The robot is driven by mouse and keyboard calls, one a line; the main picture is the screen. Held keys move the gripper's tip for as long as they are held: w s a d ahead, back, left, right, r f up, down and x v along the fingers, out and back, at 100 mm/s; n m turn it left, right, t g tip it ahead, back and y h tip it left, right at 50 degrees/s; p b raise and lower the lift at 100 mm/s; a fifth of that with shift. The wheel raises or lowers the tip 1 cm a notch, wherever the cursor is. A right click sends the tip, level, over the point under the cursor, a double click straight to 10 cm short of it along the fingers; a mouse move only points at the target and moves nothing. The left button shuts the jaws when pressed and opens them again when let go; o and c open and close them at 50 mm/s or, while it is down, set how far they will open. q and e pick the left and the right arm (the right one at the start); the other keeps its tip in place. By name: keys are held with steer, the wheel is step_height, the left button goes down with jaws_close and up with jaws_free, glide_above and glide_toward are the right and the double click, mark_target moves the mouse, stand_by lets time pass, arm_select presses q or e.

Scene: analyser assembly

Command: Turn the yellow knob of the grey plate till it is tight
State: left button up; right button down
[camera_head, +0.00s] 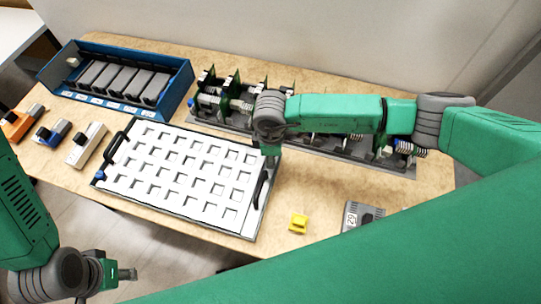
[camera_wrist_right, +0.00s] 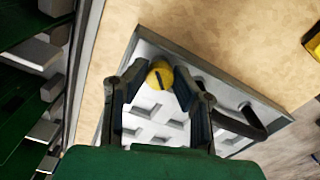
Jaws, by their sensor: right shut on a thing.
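The grey plate (camera_head: 262,200) lies flat on the table, with rows of square openings and a black handle at each end. The wrist view shows its corner (camera_wrist_right: 150,45). The yellow knob (camera_wrist_right: 160,75) sits at that corner, round with a dark slot across its top. My right gripper (camera_wrist_right: 158,85) is shut on the knob, one finger on each side. In the head view my right wrist and gripper (camera_head: 269,148) cover this corner and hide the knob. My left gripper (camera_head: 126,274) hangs empty off the table's front edge, seen edge-on, so its opening is unclear.
A blue bin (camera_head: 185,90) with dark modules stands at the back left. A rack of circuit boards (camera_head: 205,122) runs behind the plate, close to my right arm. A loose yellow piece (camera_head: 298,223) and a grey module (camera_head: 362,215) lie at the front right.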

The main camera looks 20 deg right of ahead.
steer(key=shift+a+m, duration=0.1)
steer(key=shift+m, duration=1.6)
steer(key=shift+w+r+m, duration=0.15)
steer(key=shift+r+m, duration=0.05)
steer(key=shift+m, duration=0.7)
steer(key=shift+w+r, duration=0.1)
steer(key=c, duration=1.3)
jaws_free()
steer(key=shift+r, duration=3.55)
steer(key=shift+c, duration=0.6)
